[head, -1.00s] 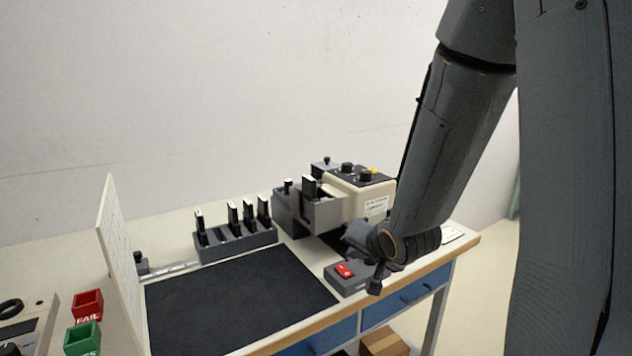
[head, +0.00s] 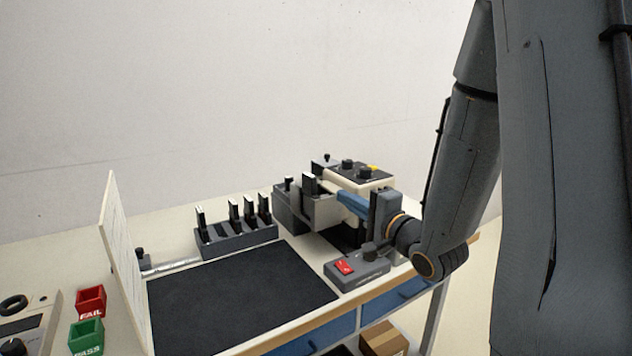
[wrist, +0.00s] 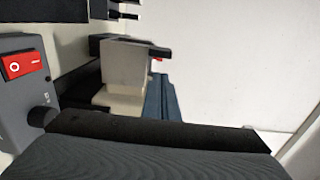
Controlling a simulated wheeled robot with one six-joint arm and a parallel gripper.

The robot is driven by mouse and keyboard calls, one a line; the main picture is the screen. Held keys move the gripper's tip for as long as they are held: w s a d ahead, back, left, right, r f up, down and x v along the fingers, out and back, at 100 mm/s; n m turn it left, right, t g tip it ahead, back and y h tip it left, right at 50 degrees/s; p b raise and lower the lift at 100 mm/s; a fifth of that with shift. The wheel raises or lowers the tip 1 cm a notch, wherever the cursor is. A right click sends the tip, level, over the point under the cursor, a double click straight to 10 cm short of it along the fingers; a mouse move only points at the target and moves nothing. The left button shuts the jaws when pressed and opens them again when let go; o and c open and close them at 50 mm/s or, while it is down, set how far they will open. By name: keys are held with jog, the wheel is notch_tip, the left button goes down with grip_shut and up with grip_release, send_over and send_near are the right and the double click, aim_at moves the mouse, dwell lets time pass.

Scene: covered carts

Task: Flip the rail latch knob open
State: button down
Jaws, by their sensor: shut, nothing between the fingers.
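A small dark knob (head: 140,254) stands on a grey block at the left end of a pale metal rail (head: 174,267), behind the black mat; I cannot tell for certain that it is the latch knob. My gripper (head: 343,196) is far to its right, beside the cream machine (head: 360,182). Its blue fingers lie together with nothing between them, and they also show in the wrist view (wrist: 158,88). The machine's cream and grey parts (wrist: 128,62) are close to the fingers there. The rail is not recognizable in the wrist view.
A grey switch box (head: 372,276) with a red rocker stands below my gripper. A grey rack (head: 238,243) of upright dark pieces stands behind the black mat (head: 235,300). A white upright panel (head: 121,265) stands left of the rail. The mat is clear.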

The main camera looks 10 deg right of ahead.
jog(key=p+x, duration=0.4)
jog(key=x, duration=1)
jog(key=shift+b+x, duration=0.3)
jog(key=shift+x, duration=0.8)
jog(key=b, duration=0.2)
send_near(312, 177)
jog(key=shift+w+d+f, duration=0.3)
jog(key=shift+d+f, duration=0.25)
jog(key=shift+d, duration=0.05)
jog(key=shift+w+d+f, duration=0.3)
jog(key=shift+d+f, duration=0.25)
jog(key=shift+d, duration=0.05)
